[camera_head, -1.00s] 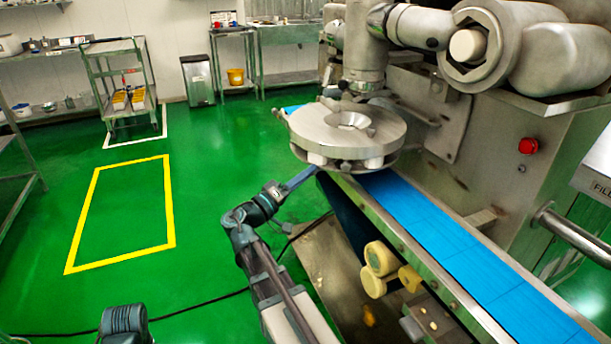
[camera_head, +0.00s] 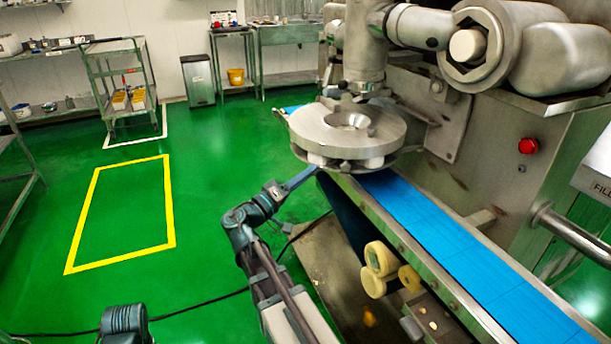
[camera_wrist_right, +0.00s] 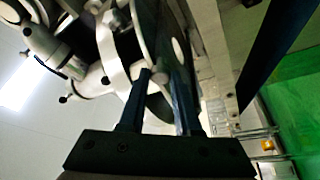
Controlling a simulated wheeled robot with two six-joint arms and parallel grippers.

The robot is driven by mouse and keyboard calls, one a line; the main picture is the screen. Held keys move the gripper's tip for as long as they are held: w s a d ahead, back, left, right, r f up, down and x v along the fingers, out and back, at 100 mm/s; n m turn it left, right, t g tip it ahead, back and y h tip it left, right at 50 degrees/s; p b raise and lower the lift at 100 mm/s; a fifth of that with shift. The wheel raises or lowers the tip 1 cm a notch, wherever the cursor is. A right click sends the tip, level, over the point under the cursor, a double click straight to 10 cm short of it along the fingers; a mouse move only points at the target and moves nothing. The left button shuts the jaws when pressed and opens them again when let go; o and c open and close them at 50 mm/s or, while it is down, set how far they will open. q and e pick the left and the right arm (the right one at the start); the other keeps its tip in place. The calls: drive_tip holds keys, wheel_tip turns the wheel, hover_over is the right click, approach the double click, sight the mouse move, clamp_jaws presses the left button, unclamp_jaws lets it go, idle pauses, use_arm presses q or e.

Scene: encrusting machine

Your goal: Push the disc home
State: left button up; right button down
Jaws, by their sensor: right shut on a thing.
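The disc (camera_head: 310,129) is a thick round metal plate with a funnel-like centre, under the machine's vertical head and above the blue belt. It has a lower layer with pale blocks beneath its rim. My right gripper (camera_head: 312,172) reaches in from the lower left to the disc's near left underside. In the right wrist view its two blue fingers (camera_wrist_right: 161,88) are apart, with part of the disc (camera_wrist_right: 128,48) between and behind them, and I take them as shut on it. The exact contact is hidden in the head view. My left gripper is out of view.
The blue conveyor belt (camera_head: 440,235) runs from under the disc to the lower right. The machine body (camera_head: 480,170) with a red button (camera_head: 528,146) stands right. Pale rollers (camera_head: 378,260) stick out below the belt. Open green floor (camera_head: 220,225) lies left.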

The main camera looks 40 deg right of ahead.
drive_tip(key=d, duration=0.2)
drive_tip(key=s+d, duration=0.1)
drive_tip(key=d, duration=0.1)
drive_tip(key=shift+d, duration=0.25)
drive_tip(key=c, duration=0.6)
unclamp_jaws()
drive_tip(key=shift+s+d, duration=0.1)
drive_tip(key=shift+d, duration=0.05)
drive_tip(key=b+v, duration=0.3)
drive_tip(key=v, duration=1.1)
